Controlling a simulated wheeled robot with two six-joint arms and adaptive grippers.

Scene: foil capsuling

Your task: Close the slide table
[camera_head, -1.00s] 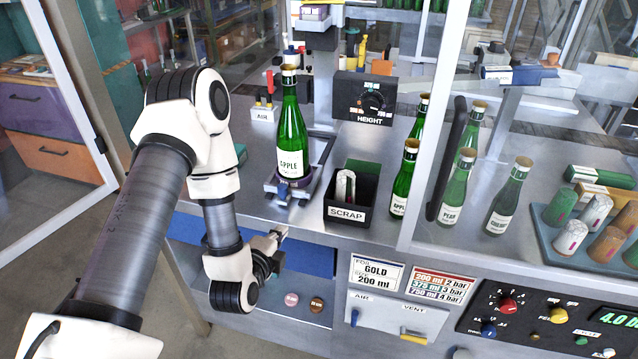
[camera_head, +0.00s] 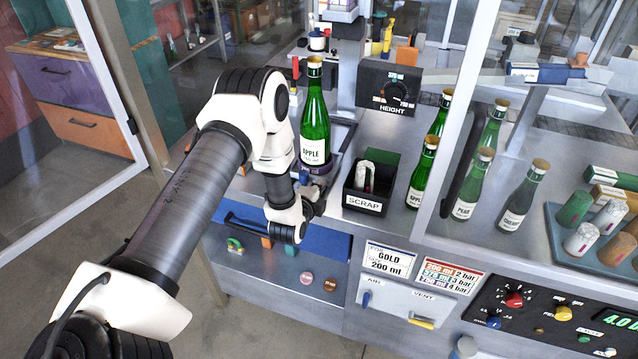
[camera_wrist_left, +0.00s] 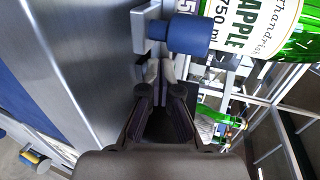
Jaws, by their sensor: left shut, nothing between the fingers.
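The slide table (camera_head: 336,160) is a metal plate with a dark round seat, on the bench left of the scrap bin. A green APPLE bottle (camera_head: 314,125) stands upright on it and also shows in the left wrist view (camera_wrist_left: 262,30). A blue cylindrical knob on a metal bracket (camera_wrist_left: 188,35) sits at the table's front, beside the bottle label. My left gripper (camera_head: 319,190) is at the front of the slide table, low beside the knob. In the wrist view its fingertips (camera_wrist_left: 164,68) are close together, empty, just below the knob; contact cannot be told. My arm partly hides the table.
The black SCRAP bin (camera_head: 366,200) stands right of the slide table, with green bottles (camera_head: 421,172) beyond it. The HEIGHT dial box (camera_head: 389,87) is behind. A glass door frame (camera_head: 462,120) rises to the right. A blue-lined recess (camera_head: 330,243) lies below the bench edge.

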